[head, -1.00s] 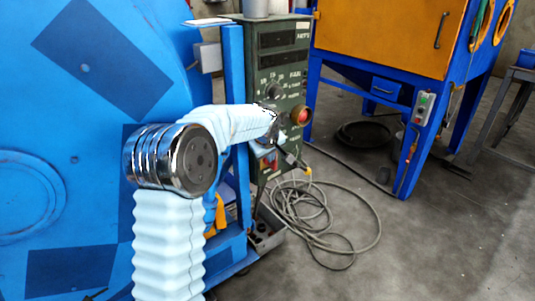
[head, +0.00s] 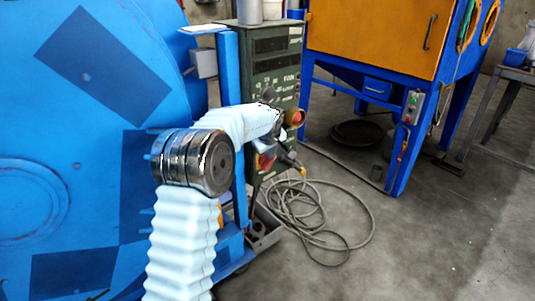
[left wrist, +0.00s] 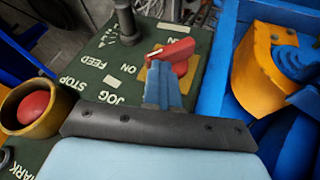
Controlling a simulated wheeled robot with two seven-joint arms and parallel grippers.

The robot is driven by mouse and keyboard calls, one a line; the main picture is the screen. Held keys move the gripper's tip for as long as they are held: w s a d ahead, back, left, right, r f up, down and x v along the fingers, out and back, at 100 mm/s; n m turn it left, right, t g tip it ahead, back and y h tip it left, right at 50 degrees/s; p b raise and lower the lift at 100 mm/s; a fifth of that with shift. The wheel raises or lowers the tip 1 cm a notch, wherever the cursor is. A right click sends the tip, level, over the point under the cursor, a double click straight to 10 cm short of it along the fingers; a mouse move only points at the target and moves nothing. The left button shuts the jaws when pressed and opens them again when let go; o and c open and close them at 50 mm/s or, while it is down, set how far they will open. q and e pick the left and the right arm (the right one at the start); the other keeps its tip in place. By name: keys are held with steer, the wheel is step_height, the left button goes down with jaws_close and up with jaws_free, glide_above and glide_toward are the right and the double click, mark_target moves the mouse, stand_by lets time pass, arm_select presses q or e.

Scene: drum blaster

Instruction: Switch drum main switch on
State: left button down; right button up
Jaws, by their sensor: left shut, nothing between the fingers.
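The main switch is a red rotary knob (left wrist: 172,55) next to an "ON" label on the green control box, in the left wrist view. My left gripper (left wrist: 162,82) is shut and empty. Its blue fingertips overlap the knob's near side in that view; I cannot tell whether they touch. In the head view, the control box (head: 272,65) stands beside the blue drum machine (head: 45,130). My left arm reaches to the box's front, and the fingertips are hard to make out there. A red patch, probably the knob, shows below the wrist. My right gripper is not in view.
A red stop button in a yellow ring (left wrist: 32,107) sits left of the gripper in the left wrist view. A black lever (left wrist: 125,20) rises beyond it. Coiled cable (head: 310,220) lies on the floor. An orange and blue cabinet (head: 375,45) stands at the back right.

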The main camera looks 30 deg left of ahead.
arm_select(q)
steer(key=shift+w+d, duration=0.15)
steer(key=shift+w, duration=0.2)
steer(key=shift+r, duration=0.1)
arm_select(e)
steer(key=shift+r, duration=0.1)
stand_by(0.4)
arm_select(q)
steer(key=s+d+r+p, duration=0.1)
steer(key=d+r+p, duration=0.1)
steer(key=r, duration=0.9)
steer(key=shift+d+r, duration=0.3)
steer(key=shift+d, duration=0.55)
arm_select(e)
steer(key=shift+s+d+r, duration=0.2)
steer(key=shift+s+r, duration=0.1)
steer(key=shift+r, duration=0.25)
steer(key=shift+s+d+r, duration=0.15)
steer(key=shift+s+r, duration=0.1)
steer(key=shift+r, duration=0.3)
